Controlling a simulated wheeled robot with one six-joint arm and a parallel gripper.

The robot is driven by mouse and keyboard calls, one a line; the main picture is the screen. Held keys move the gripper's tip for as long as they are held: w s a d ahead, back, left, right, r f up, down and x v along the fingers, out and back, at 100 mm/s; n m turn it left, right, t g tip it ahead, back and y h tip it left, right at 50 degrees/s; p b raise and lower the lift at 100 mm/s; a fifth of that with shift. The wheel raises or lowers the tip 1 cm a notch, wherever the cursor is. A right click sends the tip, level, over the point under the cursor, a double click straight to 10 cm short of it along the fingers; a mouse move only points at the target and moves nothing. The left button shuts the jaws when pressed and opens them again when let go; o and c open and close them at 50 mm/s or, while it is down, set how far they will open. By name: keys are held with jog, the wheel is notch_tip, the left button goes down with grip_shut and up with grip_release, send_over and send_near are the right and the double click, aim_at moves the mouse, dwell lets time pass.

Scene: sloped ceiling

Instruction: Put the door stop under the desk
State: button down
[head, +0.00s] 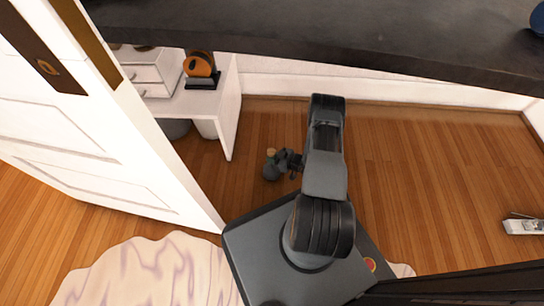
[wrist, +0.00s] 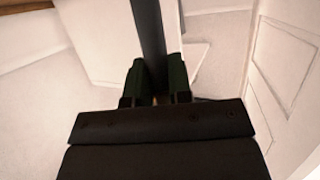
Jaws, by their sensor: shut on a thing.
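The door stop (head: 271,170) looks like a small dark grey rounded body with a tan top. My gripper (head: 283,160) is shut on it, and it is in front of and to the right of the white desk's leg. The white desk (head: 212,101) stands at the back left against the wall, with open space below its top. In the wrist view my gripper's dark green fingers (wrist: 156,82) flank a dark upright strip; I cannot tell whether this is part of the door stop.
A white door (head: 110,150) stands open at the left. Small drawers (head: 150,75) and an orange object (head: 199,65) are on the desk; grey and white bins (head: 206,128) are below it. A dark slab (head: 330,30) spans the top.

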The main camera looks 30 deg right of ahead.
jog(key=shift+f, duration=0.1)
dwell(0.3)
jog(key=c, duration=1)
grip_release()
jog(key=shift+c, duration=0.2)
